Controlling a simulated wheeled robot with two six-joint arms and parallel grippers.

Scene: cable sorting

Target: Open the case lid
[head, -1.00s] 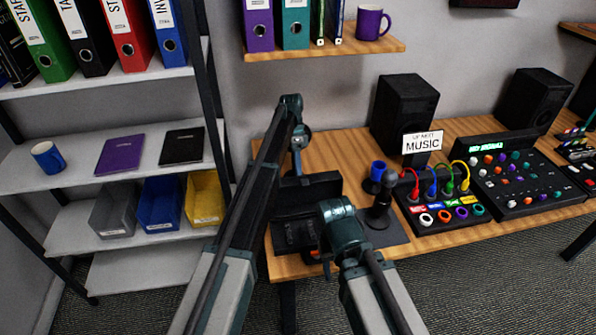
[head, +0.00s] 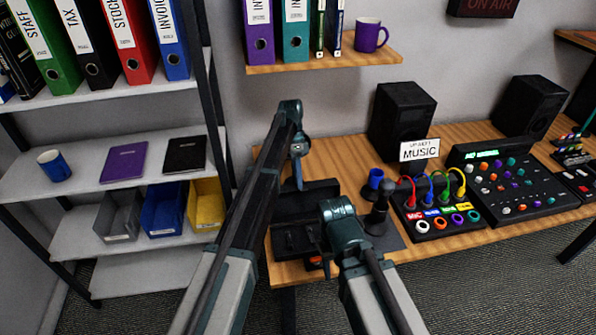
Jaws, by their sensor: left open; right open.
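The black case (head: 303,203) sits at the left end of the wooden desk. A dark upper panel and a lower section with small fittings show, partly covered by my arms; I cannot tell clearly how far its lid is raised. My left gripper (head: 298,183) is open, pointing down just above the case's back part. My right gripper (head: 325,258) is open at the front right of the case, its fingers mostly hidden by its own wrist. I cannot tell whether either gripper touches the case.
A box with coloured cables (head: 437,221), a MUSIC sign (head: 419,150) and a speaker (head: 402,121) stand further right. A shelf (head: 77,197) is at the left.

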